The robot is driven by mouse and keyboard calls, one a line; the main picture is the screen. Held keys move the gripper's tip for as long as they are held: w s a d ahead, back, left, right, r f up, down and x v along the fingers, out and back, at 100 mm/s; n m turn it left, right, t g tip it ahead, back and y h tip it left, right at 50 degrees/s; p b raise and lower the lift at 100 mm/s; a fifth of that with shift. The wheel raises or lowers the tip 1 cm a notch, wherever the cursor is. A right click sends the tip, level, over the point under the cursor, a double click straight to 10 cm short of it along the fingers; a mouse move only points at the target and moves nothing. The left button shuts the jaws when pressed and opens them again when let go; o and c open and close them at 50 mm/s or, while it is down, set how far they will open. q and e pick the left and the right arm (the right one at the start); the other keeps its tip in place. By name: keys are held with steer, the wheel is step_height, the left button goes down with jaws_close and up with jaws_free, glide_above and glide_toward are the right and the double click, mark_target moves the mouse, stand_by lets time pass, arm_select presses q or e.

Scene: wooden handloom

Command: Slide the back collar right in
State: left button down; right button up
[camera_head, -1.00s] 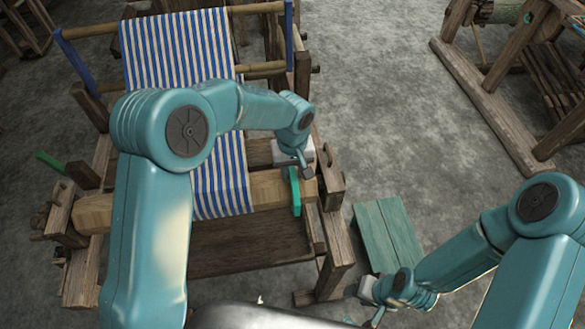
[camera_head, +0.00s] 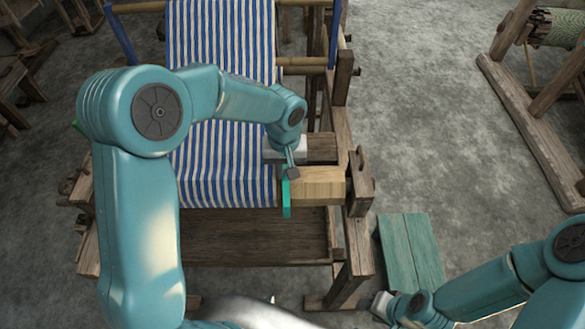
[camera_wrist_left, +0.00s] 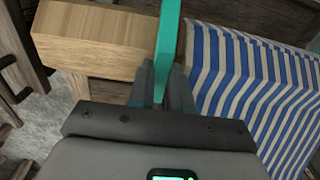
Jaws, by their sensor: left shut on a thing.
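A flat green collar (camera_head: 286,195) stands upright on the squared wooden beam (camera_head: 318,187), at the right edge of the striped blue-and-white cloth (camera_head: 225,170). My left gripper (camera_head: 289,172) is over the beam and shut on this collar. In the left wrist view the collar (camera_wrist_left: 167,45) rises between the fingers (camera_wrist_left: 163,88), with bare beam (camera_wrist_left: 95,40) to its left and cloth (camera_wrist_left: 255,70) to its right, a narrow gap at most. Another green piece (camera_head: 77,126) shows at far left, mostly behind my arm. My right gripper (camera_head: 402,312) is low in the picture, its fingertips unclear.
The loom's wooden end post (camera_head: 359,182) stands at the beam's right end. A green bench (camera_head: 411,250) is on the floor to the right. Another wooden frame (camera_head: 530,130) stands at far right, with clear grey floor between.

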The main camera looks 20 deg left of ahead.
arm_select(q)
steer(key=shift+a+r, duration=0.15)
steer(key=shift+a, duration=0.05)
steer(key=c, duration=1.1)
jaws_free()
steer(key=shift+s, duration=0.1)
steer(key=shift+o, duration=0.3)
steer(key=shift+s, duration=0.2)
steer(key=shift+w, duration=0.25)
steer(key=shift+r, duration=0.4)
step_height(320, 180, up, 16)
steer(key=shift+s+f, duration=0.2)
